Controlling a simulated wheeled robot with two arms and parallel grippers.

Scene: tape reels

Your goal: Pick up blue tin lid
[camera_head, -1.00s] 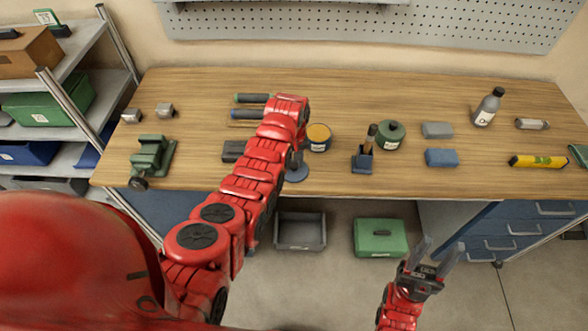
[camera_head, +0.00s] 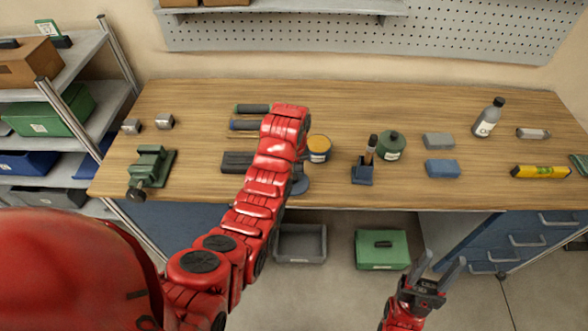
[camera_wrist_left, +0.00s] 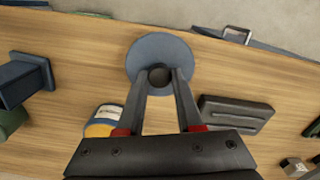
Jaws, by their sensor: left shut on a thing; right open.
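The blue tin lid (camera_wrist_left: 160,48) is a round blue-grey disc with a dark knob in the middle. In the left wrist view my left gripper (camera_wrist_left: 160,80) is shut on the knob. In the head view the lid (camera_head: 301,186) shows partly from behind my left arm, near the table's front edge; I cannot tell whether it touches the table. A blue tin with an orange-yellow top (camera_head: 319,149) stands just behind it and also shows in the left wrist view (camera_wrist_left: 103,121). My right gripper (camera_head: 438,267) is open and empty, in front of the table.
A blue holder with a brush (camera_head: 362,173) and a green round tin (camera_head: 391,146) stand to the right. A dark block (camera_head: 237,162) lies left of my arm. A green vise (camera_head: 151,170) is further left. Bare wood lies between the blue block (camera_head: 442,169) and the yellow level (camera_head: 540,171).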

